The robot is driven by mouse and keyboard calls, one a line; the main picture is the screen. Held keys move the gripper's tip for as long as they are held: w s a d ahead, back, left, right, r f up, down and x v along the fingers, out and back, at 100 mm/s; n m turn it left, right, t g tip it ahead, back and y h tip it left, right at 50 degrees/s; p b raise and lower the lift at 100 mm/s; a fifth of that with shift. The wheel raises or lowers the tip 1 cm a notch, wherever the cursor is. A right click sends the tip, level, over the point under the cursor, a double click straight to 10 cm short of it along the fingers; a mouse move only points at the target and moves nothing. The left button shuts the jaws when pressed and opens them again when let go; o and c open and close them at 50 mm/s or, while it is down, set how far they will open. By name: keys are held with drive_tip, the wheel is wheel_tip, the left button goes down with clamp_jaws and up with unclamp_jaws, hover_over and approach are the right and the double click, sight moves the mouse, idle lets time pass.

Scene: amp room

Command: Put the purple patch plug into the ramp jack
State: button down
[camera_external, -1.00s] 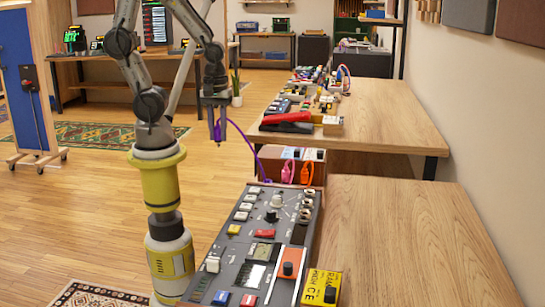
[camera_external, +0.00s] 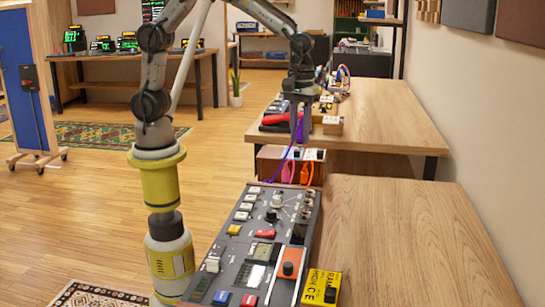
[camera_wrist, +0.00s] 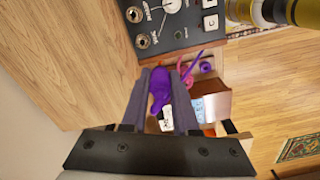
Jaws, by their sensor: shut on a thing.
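The purple patch plug (camera_wrist: 158,88) is between the fingers of my gripper (camera_wrist: 163,75) in the wrist view. In the external view the purple plug (camera_external: 299,131) shows at the fingertips of my gripper (camera_external: 299,118), its purple cable hanging below. My gripper is shut on it, raised beyond the far end of the grey control panel (camera_external: 228,258). Round metal jacks (camera_external: 307,204) line the panel's far right edge; two jacks (camera_wrist: 142,41) show in the wrist view, ahead of the fingers and apart from the plug. I cannot read which one is the ramp jack.
Pink (camera_external: 288,172) and orange (camera_external: 306,173) plugs stand at a low box (camera_external: 268,166) just beyond the panel. A yellow labelled box (camera_external: 321,288) sits beside the panel. The near wooden table (camera_external: 410,235) is clear on the right. A farther table (camera_external: 395,115) holds several devices.

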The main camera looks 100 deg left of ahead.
drive_tip(key=shift+w+d+f+m, duration=0.35)
drive_tip(key=shift+w+d+f, duration=0.2)
drive_tip(key=shift+d+f, duration=0.85)
drive_tip(key=shift+w+d+f+m, duration=0.3)
drive_tip(key=shift+w+d+f, duration=0.25)
drive_tip(key=shift+d+f, duration=0.9)
drive_tip(key=shift+w+d+f+m, duration=0.45)
drive_tip(key=shift+d+f, duration=0.5)
drive_tip(key=shift+f, duration=0.85)
drive_tip(key=shift+w+f, duration=0.1)
drive_tip(key=shift+f, duration=1.35)
drive_tip(key=c, duration=0.6)
unclamp_jaws()
drive_tip(key=shift+o, duration=0.3)
drive_tip(key=o, duration=0.3)
drive_tip(key=shift+o, duration=0.2)
